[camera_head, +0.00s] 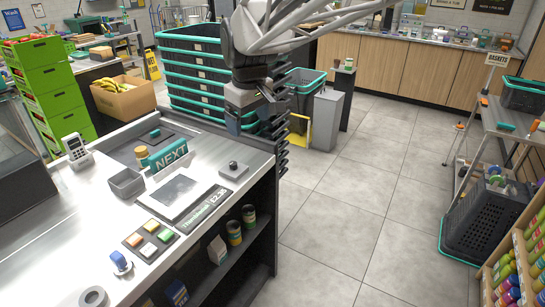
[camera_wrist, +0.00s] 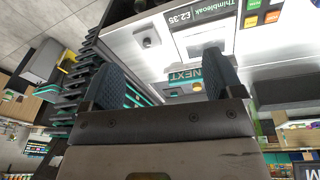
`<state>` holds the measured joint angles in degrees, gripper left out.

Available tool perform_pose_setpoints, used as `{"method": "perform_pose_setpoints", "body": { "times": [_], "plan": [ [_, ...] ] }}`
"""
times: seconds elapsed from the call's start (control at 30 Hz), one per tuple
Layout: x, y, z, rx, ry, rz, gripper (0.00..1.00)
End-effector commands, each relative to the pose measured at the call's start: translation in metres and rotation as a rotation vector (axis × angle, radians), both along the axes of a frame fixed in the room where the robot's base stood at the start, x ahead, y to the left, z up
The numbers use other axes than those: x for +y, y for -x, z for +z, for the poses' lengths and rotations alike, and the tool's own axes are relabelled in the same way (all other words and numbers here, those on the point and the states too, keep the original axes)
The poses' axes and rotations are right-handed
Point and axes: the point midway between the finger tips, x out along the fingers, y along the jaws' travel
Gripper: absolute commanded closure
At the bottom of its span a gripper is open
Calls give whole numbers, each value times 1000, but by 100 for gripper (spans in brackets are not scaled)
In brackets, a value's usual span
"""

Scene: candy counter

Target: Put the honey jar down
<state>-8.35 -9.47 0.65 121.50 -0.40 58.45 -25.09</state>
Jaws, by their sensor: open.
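My gripper (camera_head: 249,122) hangs over the far right end of the counter, in front of the stacked baskets. In the wrist view my gripper (camera_wrist: 163,62) has its two dark ribbed fingers wide apart with nothing between them. A small amber jar (camera_head: 141,153), which looks like the honey jar, stands on the counter just behind the teal NEXT sign (camera_head: 168,156), partly hidden by it. It is well apart from my gripper. In the wrist view a small amber patch (camera_wrist: 197,87) beside the sign may be the same jar.
Black baskets with teal rims (camera_head: 192,75) stand behind. Bare counter (camera_head: 55,225) lies at the front left. The floor at right is open.

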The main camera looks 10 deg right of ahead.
Motion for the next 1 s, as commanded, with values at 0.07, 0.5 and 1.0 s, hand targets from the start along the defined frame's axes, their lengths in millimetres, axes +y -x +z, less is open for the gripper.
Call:
{"method": "perform_pose_setpoints", "body": {
  "times": [0.07,0.5,1.0],
  "plan": [
    [-10,21,-2,-6,-5,-43,14],
    [-52,131,-27,-35,-40,-288,14],
    [-81,241,-76,-68,-82,-546,14]
  ]
}}
